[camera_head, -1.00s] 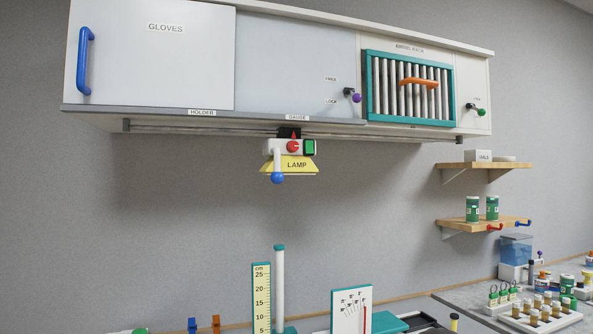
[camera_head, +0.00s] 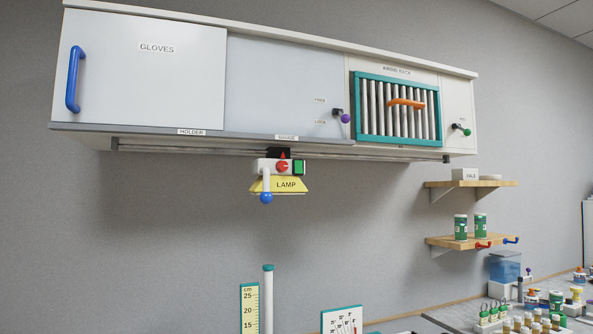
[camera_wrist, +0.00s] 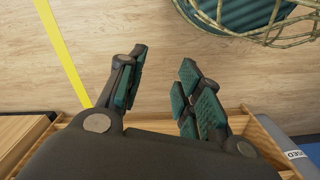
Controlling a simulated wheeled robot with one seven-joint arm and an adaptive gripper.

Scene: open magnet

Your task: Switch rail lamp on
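The rail lamp (camera_head: 280,186) has a yellow shade marked LAMP and hangs from the rail (camera_head: 350,155) under the wall cabinet. Whether the lamp is lit is not clear. My gripper (camera_wrist: 160,75) shows only in the wrist view, with its two fingers apart and nothing between them. It points at a wooden floor, and the lamp is not in that view.
The wall cabinet (camera_head: 140,70) has a GLOVES door and a barred rack. Shelves (camera_head: 470,242) hold green jars at right, above a counter with several bottles.

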